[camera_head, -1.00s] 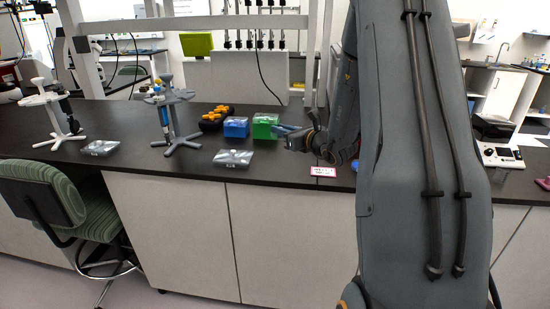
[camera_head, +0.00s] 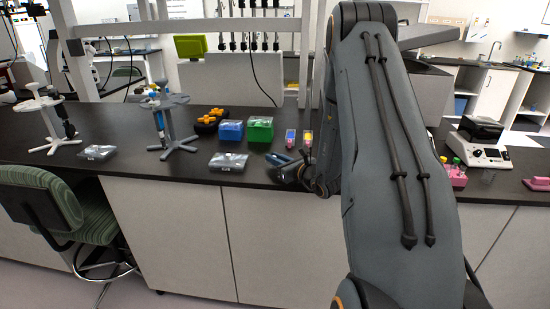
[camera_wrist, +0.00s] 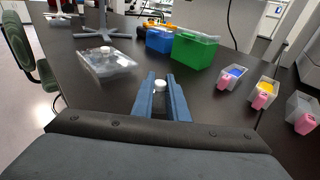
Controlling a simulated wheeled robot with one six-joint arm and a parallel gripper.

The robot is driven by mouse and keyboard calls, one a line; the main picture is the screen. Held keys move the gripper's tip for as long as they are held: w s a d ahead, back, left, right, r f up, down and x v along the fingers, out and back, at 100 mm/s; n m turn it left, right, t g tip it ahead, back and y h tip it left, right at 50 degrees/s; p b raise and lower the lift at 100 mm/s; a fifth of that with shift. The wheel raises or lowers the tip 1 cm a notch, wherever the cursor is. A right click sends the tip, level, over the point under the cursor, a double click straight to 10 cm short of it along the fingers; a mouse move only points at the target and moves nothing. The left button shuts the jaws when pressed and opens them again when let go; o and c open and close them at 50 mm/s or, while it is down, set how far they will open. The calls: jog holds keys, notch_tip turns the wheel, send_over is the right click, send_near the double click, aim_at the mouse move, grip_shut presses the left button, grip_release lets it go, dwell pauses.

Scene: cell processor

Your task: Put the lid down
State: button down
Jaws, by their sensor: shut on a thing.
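My gripper (camera_head: 282,160) is low over the front part of the black bench, right of a clear flat box (camera_head: 228,162). In the wrist view my gripper (camera_wrist: 160,88) has its blue fingers closed around a small white knob (camera_wrist: 160,84), which I take to be the knob of the lid. The rest of the lid is hidden or too clear to make out. I cannot tell whether it touches the bench. The clear box, with a white knob on top, also shows in the wrist view (camera_wrist: 106,66), left of my fingers and apart from them.
A green box (camera_head: 260,130) and a blue box (camera_head: 231,131) stand behind my gripper. Small tubs with pink tags, one with yellow contents (camera_wrist: 265,92), stand to the right. A pipette stand (camera_head: 165,120) is at left. Bare bench lies around my fingers.

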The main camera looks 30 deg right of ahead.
jog(key=shift+f+b, duration=0.4)
jog(key=shift+b, duration=0.05)
jog(key=shift+f, duration=0.2)
jog(key=c, duration=1.7)
grip_release()
jog(key=shift+c, duration=0.2)
